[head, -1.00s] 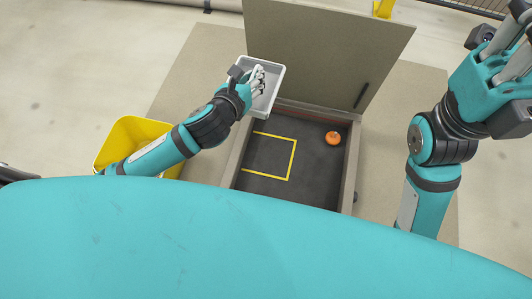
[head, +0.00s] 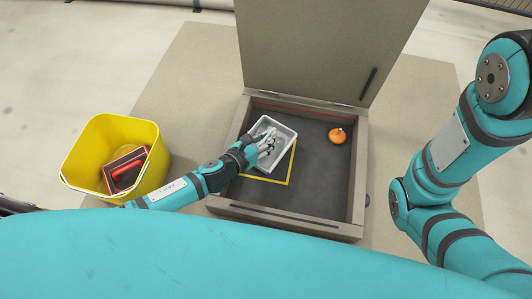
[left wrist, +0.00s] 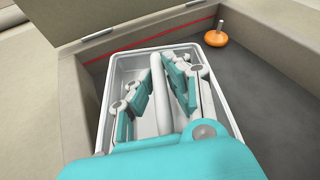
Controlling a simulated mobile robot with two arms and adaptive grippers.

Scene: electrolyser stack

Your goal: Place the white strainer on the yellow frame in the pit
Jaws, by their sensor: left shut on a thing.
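The white strainer (head: 284,142) is a shallow rectangular tray with a bar across it. It is inside the outline of the pit (head: 320,195), over the upper part of the yellow frame (head: 290,172), and sits slightly turned to it. I cannot tell whether it touches the floor. My left gripper (head: 268,144) is shut on the strainer's middle bar. The strainer also fills the middle of the left wrist view (left wrist: 222,120), with the fingers inside it. The strainer and my left arm hide part of the yellow frame. My right gripper is outside the views.
An orange knob-like object (head: 337,136) stands on the pit floor to the right. The raised lid (head: 310,50) stands behind the pit.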

